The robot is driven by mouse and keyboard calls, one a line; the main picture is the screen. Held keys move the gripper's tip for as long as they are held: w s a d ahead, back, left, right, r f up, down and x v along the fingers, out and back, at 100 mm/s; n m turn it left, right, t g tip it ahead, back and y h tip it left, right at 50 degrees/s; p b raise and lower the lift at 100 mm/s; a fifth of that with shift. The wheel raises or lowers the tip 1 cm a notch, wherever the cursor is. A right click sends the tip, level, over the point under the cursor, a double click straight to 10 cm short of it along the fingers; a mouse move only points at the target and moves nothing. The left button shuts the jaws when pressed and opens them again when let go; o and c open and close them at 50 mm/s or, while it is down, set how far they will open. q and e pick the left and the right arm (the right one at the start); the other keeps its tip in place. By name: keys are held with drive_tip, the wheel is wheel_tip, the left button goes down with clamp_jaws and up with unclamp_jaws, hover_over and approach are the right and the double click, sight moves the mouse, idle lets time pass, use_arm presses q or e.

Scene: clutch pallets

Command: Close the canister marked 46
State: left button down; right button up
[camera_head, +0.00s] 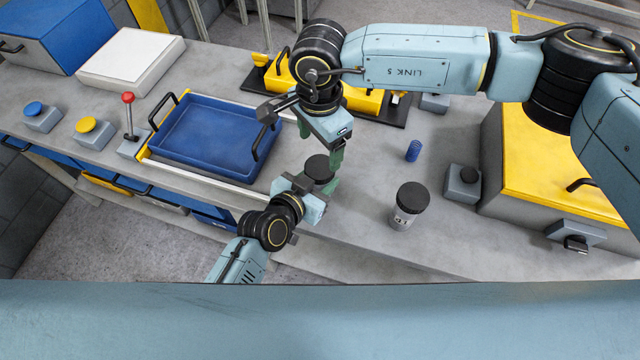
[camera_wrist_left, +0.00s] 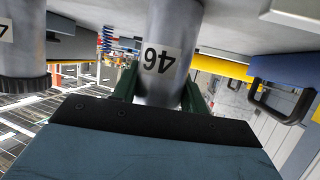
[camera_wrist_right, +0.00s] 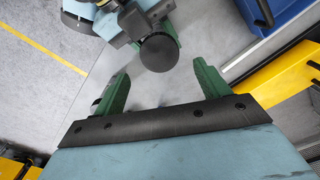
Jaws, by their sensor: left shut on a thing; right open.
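The canister marked 46 (camera_wrist_left: 160,62) is grey with a white label, upside down in the left wrist view. My left gripper (camera_head: 316,184) is shut on its body. Its round black top (camera_head: 317,167) shows in the head view and in the right wrist view (camera_wrist_right: 158,52). I cannot tell whether this lid is fully seated. My right gripper (camera_head: 322,147) is open, close above the black top. In the right wrist view the top lies just beyond and between its green fingertips (camera_wrist_right: 160,76), with no contact visible.
A second black-topped canister (camera_head: 407,207) stands to the right, near a blue spring (camera_head: 413,151). A blue tray (camera_head: 208,138) lies left of the grippers. A yellow case (camera_head: 545,165) is at the right.

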sight(320, 167)
drive_tip(key=r+n, duration=0.1)
drive_tip(key=n, duration=0.1)
drive_tip(key=shift+r+n, duration=0.15)
drive_tip(key=shift+n, duration=0.15)
drive_tip(key=shift+f, duration=4.05)
drive_tip(key=c, duration=1)
drive_tip(key=m, duration=0.6)
drive_tip(key=shift+m, duration=0.3)
